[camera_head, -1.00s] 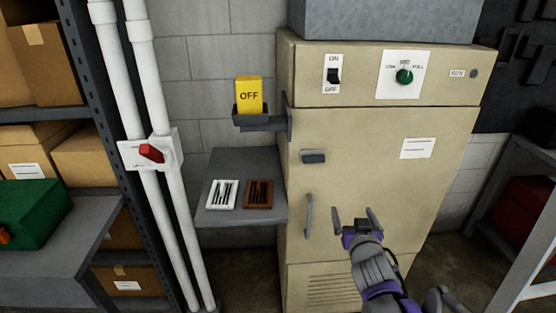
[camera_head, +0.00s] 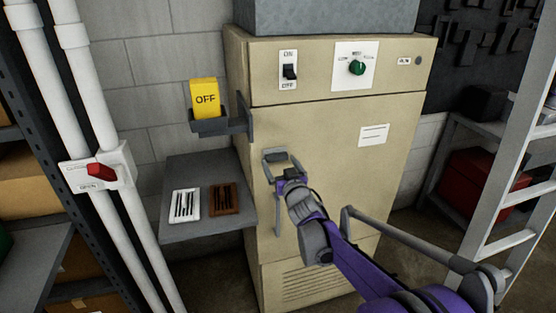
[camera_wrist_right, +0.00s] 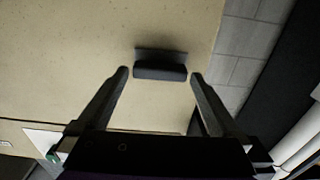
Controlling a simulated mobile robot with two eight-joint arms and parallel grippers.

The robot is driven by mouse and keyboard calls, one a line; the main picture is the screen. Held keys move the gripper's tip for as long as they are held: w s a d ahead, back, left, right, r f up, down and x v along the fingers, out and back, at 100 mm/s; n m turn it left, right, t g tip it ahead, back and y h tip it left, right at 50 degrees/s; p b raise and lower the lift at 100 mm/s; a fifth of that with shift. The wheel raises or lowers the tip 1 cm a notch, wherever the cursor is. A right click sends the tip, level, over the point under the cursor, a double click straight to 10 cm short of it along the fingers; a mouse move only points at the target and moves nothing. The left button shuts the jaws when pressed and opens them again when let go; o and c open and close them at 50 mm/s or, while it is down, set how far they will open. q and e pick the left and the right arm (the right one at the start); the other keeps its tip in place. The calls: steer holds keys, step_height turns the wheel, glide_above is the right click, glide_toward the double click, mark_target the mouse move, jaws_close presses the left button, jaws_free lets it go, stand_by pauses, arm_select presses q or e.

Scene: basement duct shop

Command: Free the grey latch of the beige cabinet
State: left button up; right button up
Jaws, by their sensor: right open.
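The beige cabinet (camera_head: 330,130) stands upright in the middle of the head view. Its grey latch (camera_head: 275,155) is a small dark block on the door's upper left, above the vertical door handle (camera_head: 277,215). My right gripper (camera_head: 283,169) is at the latch and partly covers it. In the right wrist view the latch (camera_wrist_right: 160,70) sits between the tips of the two open fingers, with a gap on each side. I cannot tell how far the fingers reach around it. My left gripper is not in view.
A grey shelf (camera_head: 215,230) left of the door holds a white card and a brown one. Above it, a yellow OFF block (camera_head: 204,99) stands in a bracket. White pipes with a red lever (camera_head: 101,171) run at left; a ladder (camera_head: 510,170) stands at right.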

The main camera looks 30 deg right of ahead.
steer(key=shift+x, duration=0.95)
steer(key=shift+c, duration=0.3)
steer(key=shift+s, duration=0.1)
steer(key=c, duration=1)
